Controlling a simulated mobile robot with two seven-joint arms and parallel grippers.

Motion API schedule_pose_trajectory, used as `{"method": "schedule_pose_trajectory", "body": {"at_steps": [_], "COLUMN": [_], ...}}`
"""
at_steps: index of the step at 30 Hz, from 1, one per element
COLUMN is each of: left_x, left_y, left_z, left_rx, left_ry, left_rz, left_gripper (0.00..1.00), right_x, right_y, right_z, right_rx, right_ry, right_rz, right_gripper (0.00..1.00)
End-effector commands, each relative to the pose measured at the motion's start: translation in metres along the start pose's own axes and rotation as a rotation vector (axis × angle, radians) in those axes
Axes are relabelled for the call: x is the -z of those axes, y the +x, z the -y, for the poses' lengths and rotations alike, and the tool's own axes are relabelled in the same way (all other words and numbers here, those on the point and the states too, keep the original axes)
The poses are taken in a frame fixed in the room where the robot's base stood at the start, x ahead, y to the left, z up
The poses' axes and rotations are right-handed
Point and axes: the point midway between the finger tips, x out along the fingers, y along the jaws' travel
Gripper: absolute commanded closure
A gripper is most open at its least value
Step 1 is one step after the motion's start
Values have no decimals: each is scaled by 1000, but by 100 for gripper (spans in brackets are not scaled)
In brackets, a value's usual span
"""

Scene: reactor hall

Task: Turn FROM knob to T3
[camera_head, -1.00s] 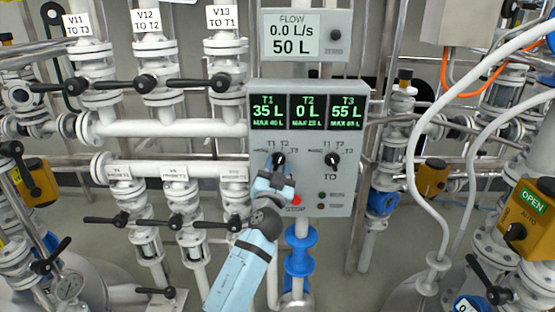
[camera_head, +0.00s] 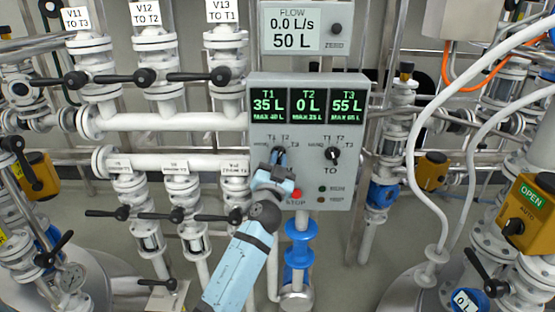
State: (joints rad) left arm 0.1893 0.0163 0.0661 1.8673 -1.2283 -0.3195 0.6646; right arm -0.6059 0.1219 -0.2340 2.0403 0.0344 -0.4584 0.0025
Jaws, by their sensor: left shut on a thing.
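The grey control panel (camera_head: 340,190) hangs in the middle of the head view. Its FROM knob (camera_head: 279,154) is a small black dial at left, with T1, T2 and T3 marks above it. My left gripper (camera_head: 278,168) reaches up from below and is shut on the FROM knob, hiding its lower part and its FROM label. I cannot tell clearly which mark the knob points to. The TO knob (camera_head: 332,154) sits to the right, untouched. The tank display (camera_head: 308,105) reads T1 35 L, T2 0 L, T3 55 L. My right gripper is not in view.
A red STOP button (camera_head: 297,194) is just right of my left gripper. A flow display (camera_head: 292,27) above reads 0.0 L/s and 50 L. White pipes and black-handled valves (camera_head: 143,77) crowd the left; hoses (camera_head: 421,150) and a yellow OPEN/AUTO box (camera_head: 527,212) stand right.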

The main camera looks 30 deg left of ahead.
Motion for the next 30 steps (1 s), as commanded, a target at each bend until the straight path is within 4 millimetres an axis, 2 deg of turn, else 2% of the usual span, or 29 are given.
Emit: {"method": "schedule_pose_trajectory", "body": {"at_steps": [21, 30], "left_x": [5, 3], "left_y": [3, 2], "left_z": [6, 5], "left_rx": [-198, -242], "left_ry": [480, 587], "left_rz": [1, 1], "left_gripper": [100, 100], "right_x": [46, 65], "right_y": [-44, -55], "right_z": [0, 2], "right_rx": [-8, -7], "right_ry": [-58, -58], "right_rz": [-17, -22], "right_gripper": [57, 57]}}
